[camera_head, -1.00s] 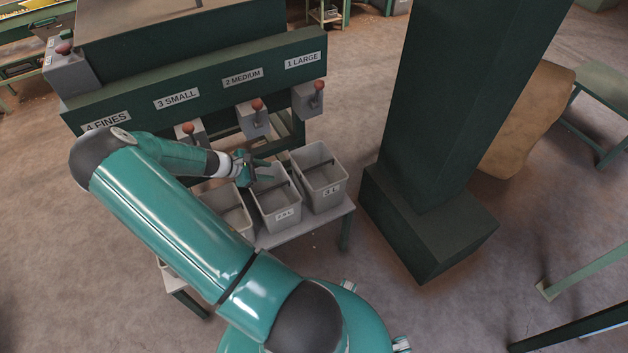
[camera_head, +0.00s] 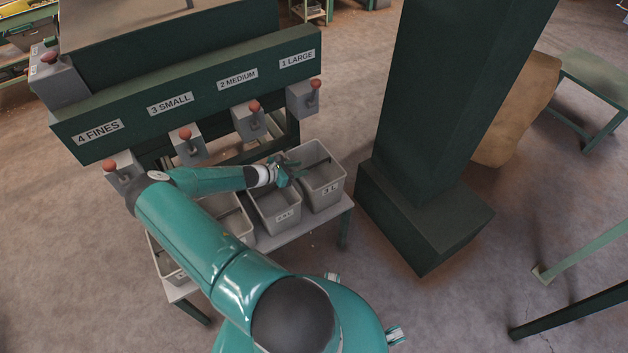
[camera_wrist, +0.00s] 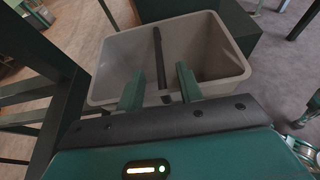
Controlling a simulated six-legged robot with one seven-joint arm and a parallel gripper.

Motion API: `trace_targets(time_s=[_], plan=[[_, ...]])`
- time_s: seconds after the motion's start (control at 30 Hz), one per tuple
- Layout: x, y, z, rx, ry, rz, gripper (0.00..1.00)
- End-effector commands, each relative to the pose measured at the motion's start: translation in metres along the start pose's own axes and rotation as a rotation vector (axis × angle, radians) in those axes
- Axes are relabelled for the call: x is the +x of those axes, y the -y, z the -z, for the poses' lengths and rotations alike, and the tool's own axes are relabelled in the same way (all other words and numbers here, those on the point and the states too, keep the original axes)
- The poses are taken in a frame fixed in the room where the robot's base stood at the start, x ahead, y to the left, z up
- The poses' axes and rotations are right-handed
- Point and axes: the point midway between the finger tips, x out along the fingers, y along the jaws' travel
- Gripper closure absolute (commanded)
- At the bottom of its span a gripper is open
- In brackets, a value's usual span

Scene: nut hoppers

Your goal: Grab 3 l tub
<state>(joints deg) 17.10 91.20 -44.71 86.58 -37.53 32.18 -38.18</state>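The tub marked 3 L (camera_head: 322,186) is a grey, open-topped bin at the right end of a row of tubs on a low bench. A dark bar crosses its top. In the wrist view a grey tub (camera_wrist: 215,45) with a dark bar (camera_wrist: 159,60) across it lies just ahead of my gripper (camera_wrist: 160,85). My gripper (camera_head: 290,168) is at the tub's upper left, above the gap by the neighbouring tub. Its two green fingers are apart, one on each side of the bar's line, with nothing held. I cannot tell whether they touch the bar.
A neighbouring tub (camera_head: 275,208) stands close on the left, with further tubs partly behind my arm. The hopper front (camera_head: 190,95) with red-knobbed levers rises behind. A thick dark green pillar (camera_head: 445,110) stands to the right.

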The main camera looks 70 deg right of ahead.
Motion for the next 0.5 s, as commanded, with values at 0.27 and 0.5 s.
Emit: trace_targets(time_s=[0.27, 0.5], plan=[[0.023, -0.001, 0.0, 0.001, 0.0, 0.002, 0.64], [0.053, -0.004, 0.0, 0.001, -0.001, -0.001, 0.64]])
